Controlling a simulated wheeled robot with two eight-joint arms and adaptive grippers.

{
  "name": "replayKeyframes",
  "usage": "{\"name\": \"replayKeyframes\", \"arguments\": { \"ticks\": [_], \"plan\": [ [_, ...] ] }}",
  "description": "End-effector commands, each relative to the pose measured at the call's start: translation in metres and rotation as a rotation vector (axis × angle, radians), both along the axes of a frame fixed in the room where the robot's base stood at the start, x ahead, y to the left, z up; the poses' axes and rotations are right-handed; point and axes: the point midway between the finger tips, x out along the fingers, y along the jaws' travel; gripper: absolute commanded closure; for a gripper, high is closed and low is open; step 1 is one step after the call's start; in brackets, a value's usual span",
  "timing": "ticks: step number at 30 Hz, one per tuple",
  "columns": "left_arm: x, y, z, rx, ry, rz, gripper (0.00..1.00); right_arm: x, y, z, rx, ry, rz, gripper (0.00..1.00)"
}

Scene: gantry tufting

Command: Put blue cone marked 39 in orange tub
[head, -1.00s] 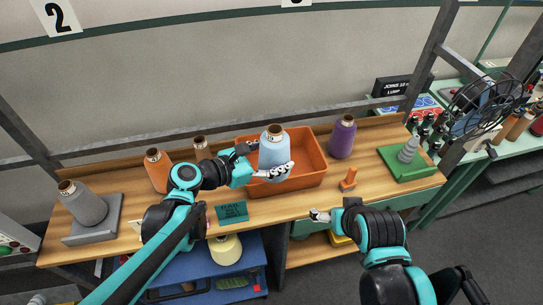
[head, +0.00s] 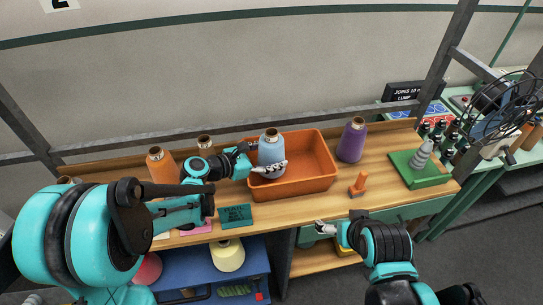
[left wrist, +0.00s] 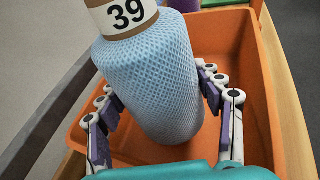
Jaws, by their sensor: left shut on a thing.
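The light blue cone (head: 271,150) has a brown top band, marked 39 in the left wrist view (left wrist: 155,80). My left gripper (head: 268,168) is shut around its body. The cone is nearly upright over the left part of the orange tub (head: 318,165), its lower end inside or just above the tub. Whether its base touches the tub floor is hidden. In the left wrist view the tub (left wrist: 222,35) surrounds the cone's lower part. My right gripper (head: 325,230) is low in front of the bench, away from the tub; its jaw opening is too small to judge.
A purple cone (head: 352,141) stands right of the tub, and an orange cone (head: 161,165) and a brown-topped cone (head: 205,146) stand left. A small orange object (head: 358,184), a teal sign (head: 235,216) and a green board with a grey cone (head: 421,168) are on the bench.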

Motion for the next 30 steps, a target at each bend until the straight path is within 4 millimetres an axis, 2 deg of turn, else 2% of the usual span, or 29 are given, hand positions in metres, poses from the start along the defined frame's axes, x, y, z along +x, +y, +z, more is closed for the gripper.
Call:
{"name": "replayKeyframes", "arguments": {
  "ticks": [19, 20, 22, 30],
  "plan": [
    [0.0, 0.0, -0.011, -0.001, -0.001, 0.0, 0.76, 0.0, 0.0, -0.012, 0.0, 0.0, 0.0, 0.11],
    [0.0, 0.0, -0.011, 0.0, 0.0, 0.0, 0.31, 0.0, 0.0, -0.012, 0.0, 0.0, 0.0, 0.11],
    [0.0, 0.0, -0.011, 0.0, 0.0, 0.0, 0.13, 0.0, 0.0, -0.011, 0.0, 0.0, 0.0, 0.11],
    [0.0, 0.0, -0.011, 0.0, 0.0, 0.0, 0.13, 0.0, 0.0, -0.011, 0.0, 0.0, 0.0, 0.11]
  ]
}}
